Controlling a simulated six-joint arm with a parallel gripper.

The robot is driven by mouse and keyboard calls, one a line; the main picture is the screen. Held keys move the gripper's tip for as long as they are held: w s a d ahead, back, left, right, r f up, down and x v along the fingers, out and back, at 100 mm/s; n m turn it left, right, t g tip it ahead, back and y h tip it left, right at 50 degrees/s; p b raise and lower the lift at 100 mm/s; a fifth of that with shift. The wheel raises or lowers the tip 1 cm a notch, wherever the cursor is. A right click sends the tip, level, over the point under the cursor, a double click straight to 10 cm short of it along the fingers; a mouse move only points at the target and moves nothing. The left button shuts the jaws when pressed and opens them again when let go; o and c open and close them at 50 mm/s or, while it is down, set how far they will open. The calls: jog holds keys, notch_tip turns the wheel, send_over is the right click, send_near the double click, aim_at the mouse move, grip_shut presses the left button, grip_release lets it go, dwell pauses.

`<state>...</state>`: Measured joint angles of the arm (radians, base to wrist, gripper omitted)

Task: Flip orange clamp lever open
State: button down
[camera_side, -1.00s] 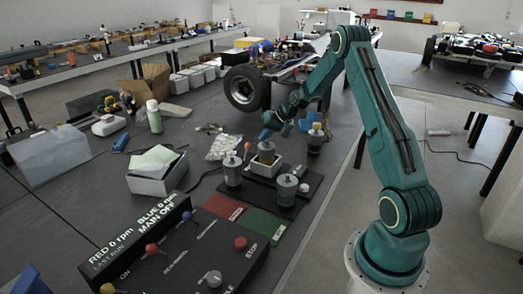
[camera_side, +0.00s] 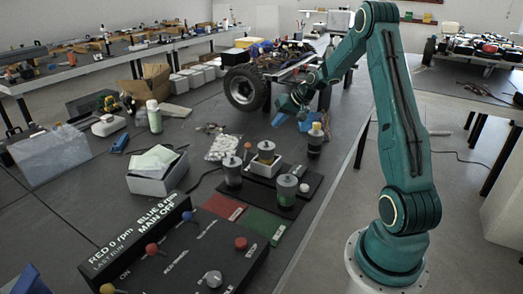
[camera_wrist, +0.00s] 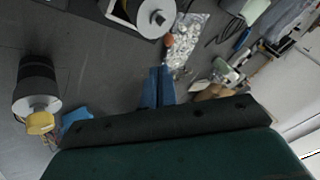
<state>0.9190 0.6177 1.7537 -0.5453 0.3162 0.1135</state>
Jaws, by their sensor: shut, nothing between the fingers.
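I cannot pick out the orange clamp lever with certainty. A small orange piece (camera_wrist: 168,40) shows in the wrist view beside a white-lidded jar (camera_wrist: 155,17); I cannot tell whether it is the lever. In the side view, a small orange-red spot (camera_side: 247,146) shows by the jars. My gripper (camera_side: 279,119) is raised behind the jars, near the yellow-capped bottle (camera_side: 316,137). Its blue fingers (camera_wrist: 157,84) are together and empty in the wrist view, pointing toward the white-lidded jar and apart from it.
Grey-lidded jars (camera_side: 286,188) stand at the front of the work area. A clear bag (camera_side: 222,148) lies left of them. A control panel (camera_side: 180,255) fills the front. A wheel (camera_side: 246,88) stands behind. The dark table left of the bag has free room.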

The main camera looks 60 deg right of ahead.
aim_at(247, 151)
jog(key=shift+d+f, duration=0.1)
jog(key=shift+d+f, duration=1.35)
jog(key=shift+d, duration=0.25)
jog(key=shift+w+f, duration=0.1)
jog(key=x, duration=0.9)
jog(key=shift+w+f, duration=0.2)
jog(key=shift+f, duration=0.15)
jog(key=shift+w+a, duration=0.75)
jog(key=shift+w, duration=0.1)
jog(key=shift+w+a, duration=0.55)
jog(key=shift+w, duration=0.1)
